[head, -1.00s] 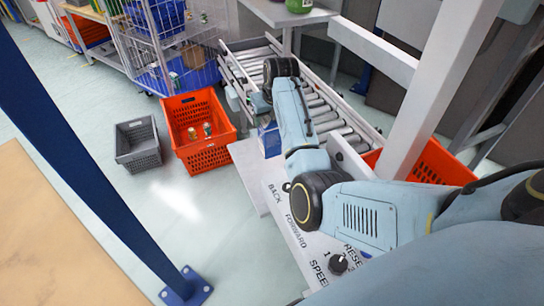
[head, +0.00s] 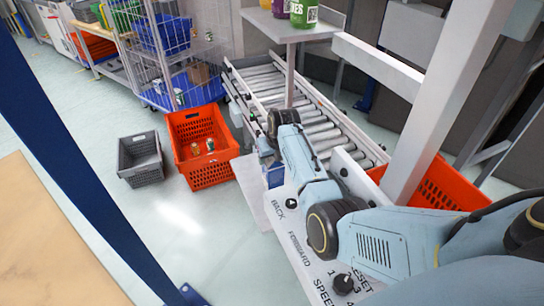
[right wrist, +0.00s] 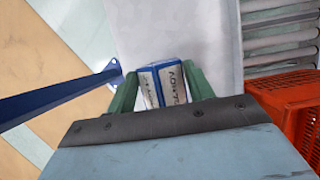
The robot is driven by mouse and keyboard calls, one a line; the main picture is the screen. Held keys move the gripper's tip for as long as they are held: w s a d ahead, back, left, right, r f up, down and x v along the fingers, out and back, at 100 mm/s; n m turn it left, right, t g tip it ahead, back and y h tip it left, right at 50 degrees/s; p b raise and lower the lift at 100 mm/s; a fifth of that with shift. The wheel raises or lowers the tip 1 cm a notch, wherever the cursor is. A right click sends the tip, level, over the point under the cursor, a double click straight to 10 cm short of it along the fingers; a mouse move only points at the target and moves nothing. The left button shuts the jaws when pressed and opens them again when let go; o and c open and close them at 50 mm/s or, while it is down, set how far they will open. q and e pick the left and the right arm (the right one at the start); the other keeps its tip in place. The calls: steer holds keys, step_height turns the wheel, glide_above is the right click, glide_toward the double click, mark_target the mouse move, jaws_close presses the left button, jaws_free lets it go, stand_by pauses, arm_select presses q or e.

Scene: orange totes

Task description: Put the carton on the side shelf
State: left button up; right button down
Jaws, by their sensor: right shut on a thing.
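The carton (right wrist: 170,84) is a small blue and white box with printed lettering. It sits between the green fingers of my right gripper (right wrist: 163,86), which is shut on it. In the head view a blue part of the carton (head: 274,176) shows beside my right arm, and the arm hides most of the gripper. A grey raised shelf (head: 285,30) at the top of the head view holds several tubs, green, purple and orange. It stands beyond the carton, past part of the roller conveyor. My left gripper is not in view.
A roller conveyor (head: 318,132) runs behind my right arm. An orange tote (head: 208,172) with small items and a grey crate (head: 140,160) stand on the floor at left. Another orange tote (head: 440,188) is at right. A white post (head: 440,100) rises near my arm.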

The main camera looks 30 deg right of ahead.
steer(key=c, duration=0.6)
jaws_free()
steer(key=shift+f, duration=0.15)
steer(key=shift+r, duration=0.3)
steer(key=p+v, duration=0.2)
steer(key=v, duration=0.9)
steer(key=shift+s+r+p, duration=0.1)
steer(key=shift+r+p, duration=0.25)
